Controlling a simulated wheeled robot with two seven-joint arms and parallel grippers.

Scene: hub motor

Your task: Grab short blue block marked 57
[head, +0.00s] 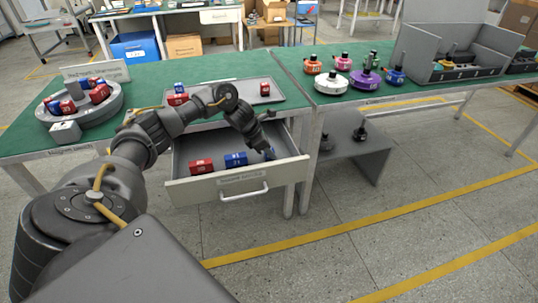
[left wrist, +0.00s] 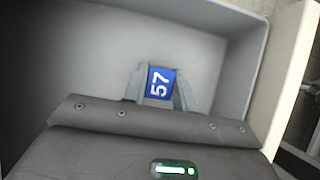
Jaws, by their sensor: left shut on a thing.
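The short blue block marked 57 (left wrist: 160,84) sits between the two grey fingers of my left gripper (left wrist: 158,88) in the left wrist view. The gripper is shut on it, with the white number facing the camera. In the head view my left gripper (head: 269,153) reaches down into the right part of the open drawer (head: 240,182). There the held block is mostly hidden by the gripper. My right gripper is not in view.
A red block (head: 201,166) and another blue block (head: 236,160) lie in the drawer, left of my gripper. A grey tray (head: 290,94) and a round grey holder (head: 112,105) with red and blue blocks stand on the green table above. The drawer walls surround the gripper.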

